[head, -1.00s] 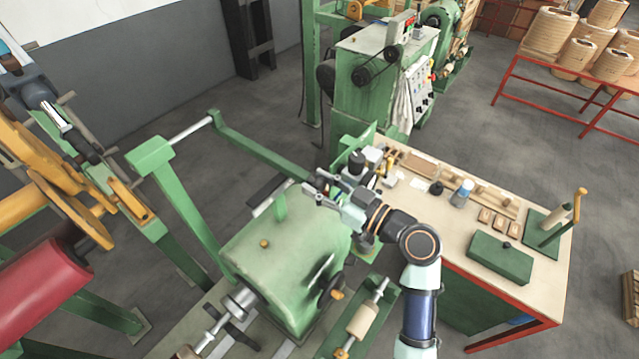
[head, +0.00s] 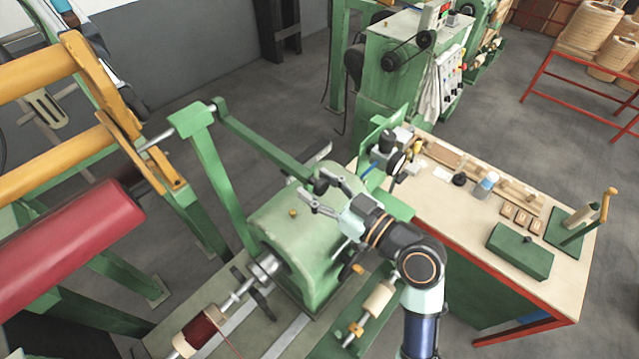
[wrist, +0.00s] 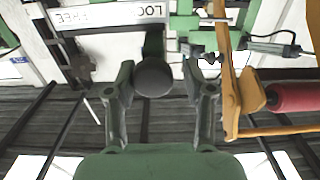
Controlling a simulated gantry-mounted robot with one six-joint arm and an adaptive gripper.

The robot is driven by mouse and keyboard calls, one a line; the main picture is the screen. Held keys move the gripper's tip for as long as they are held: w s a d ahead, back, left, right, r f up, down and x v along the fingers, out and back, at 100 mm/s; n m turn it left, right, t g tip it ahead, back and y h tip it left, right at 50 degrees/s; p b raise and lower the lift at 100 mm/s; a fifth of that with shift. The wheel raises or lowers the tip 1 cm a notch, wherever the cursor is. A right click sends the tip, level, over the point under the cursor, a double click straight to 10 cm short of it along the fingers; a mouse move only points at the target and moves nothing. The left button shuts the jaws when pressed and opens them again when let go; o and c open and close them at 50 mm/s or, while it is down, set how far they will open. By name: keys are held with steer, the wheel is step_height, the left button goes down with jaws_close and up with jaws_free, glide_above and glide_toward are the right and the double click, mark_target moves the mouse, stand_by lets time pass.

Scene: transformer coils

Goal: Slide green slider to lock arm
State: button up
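My gripper (wrist: 160,88) is open, with its two grey fingers apart. A round black knob (wrist: 153,79) shows between the fingertips in the wrist view, with a gap on both sides. In the head view, my gripper (head: 311,203) is beside this knob (head: 321,186), at the near end of the long green arm (head: 262,145) over the green housing (head: 312,235). A white label plate (wrist: 110,15) reads upside down, with "LOC" and part of "FREE" showing. Green parts (wrist: 184,26) lie beside the plate; I cannot tell which is the slider.
A red roll (head: 80,240) and yellow beams (head: 75,155) stand at left. A bench (head: 450,220) with small tools and a green box (head: 520,252) is at right. A green control machine (head: 400,80) stands behind. Grey floor is clear between.

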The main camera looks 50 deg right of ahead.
steer(key=shift+o, duration=0.3)
steer(key=shift+s, duration=0.1)
steer(key=shift+s+d, duration=0.1)
steer(key=shift+s, duration=0.25)
steer(key=s+a, duration=0.1)
steer(key=s, duration=1)
steer(key=shift+a, duration=0.2)
steer(key=w+a+n+g+y+p, duration=0.2)
steer(key=w+a+g+y+p, duration=0.15)
steer(key=w+a, duration=0.8)
steer(key=w+a+r+g+h+p, duration=0.1)
steer(key=a+r+p, duration=0.1)
steer(key=a, duration=0.7)
steer(key=w+a+r+m+p, duration=0.1)
steer(key=a+r+p, duration=0.1)
steer(key=a, duration=0.6)
steer(key=shift+w+a+r+g+h+p, duration=0.2)
steer(key=shift+a+r+g+h+p, duration=0.15)
steer(key=shift+a+r, duration=0.05)
